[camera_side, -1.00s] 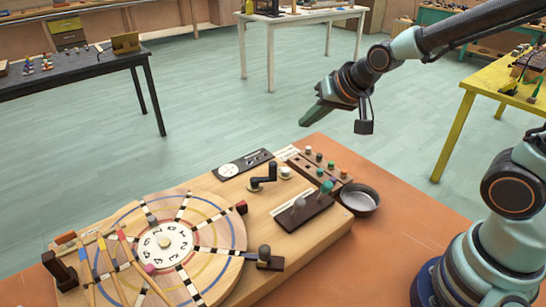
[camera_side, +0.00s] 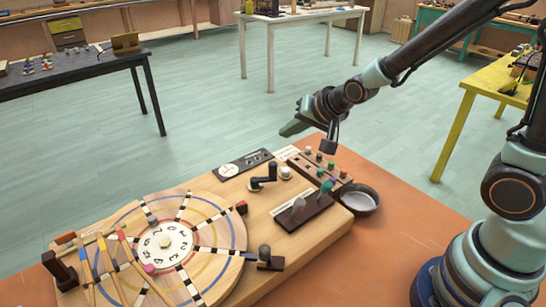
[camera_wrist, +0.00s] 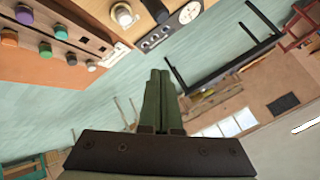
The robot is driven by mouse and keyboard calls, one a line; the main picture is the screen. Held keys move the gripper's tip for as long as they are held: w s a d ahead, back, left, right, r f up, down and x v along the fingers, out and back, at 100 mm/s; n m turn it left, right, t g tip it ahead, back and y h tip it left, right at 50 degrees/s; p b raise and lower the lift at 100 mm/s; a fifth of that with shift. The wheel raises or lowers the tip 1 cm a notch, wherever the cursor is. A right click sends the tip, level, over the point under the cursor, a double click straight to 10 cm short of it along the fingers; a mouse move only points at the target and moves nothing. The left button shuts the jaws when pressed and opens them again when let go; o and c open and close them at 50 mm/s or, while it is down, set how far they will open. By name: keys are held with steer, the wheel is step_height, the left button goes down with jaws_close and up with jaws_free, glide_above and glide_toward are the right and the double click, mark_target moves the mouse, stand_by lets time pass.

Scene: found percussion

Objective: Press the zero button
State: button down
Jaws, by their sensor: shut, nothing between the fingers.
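My gripper (camera_side: 290,129) is shut and empty, its green fingers held in the air above the far end of the wooden board (camera_side: 255,222). In the wrist view the closed fingers (camera_wrist: 158,85) point toward the room, with the board at the upper left. A white round button (camera_side: 285,172) sits beside a dark crank (camera_side: 264,178); it also shows in the wrist view (camera_wrist: 123,14). A dark panel with a white dial (camera_side: 229,170) lies to its left. I cannot read which control is marked zero. My gripper touches none of them.
A brown block (camera_side: 340,172) with several coloured knobs stands at the board's far right, beside a metal bowl (camera_side: 360,198). A dark lever block (camera_side: 305,213) and a numbered wheel (camera_side: 205,243) with sticks are nearer. Air around my gripper is clear.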

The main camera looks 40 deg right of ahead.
glide_above(288, 176)
steer(key=shift+f, duration=3.9)
steer(key=shift+f, duration=0.1)
steer(key=shift+f, duration=0.35)
steer(key=shift+f, duration=0.45)
steer(key=shift+r, duration=0.9)
steer(key=shift+r, duration=2.5)
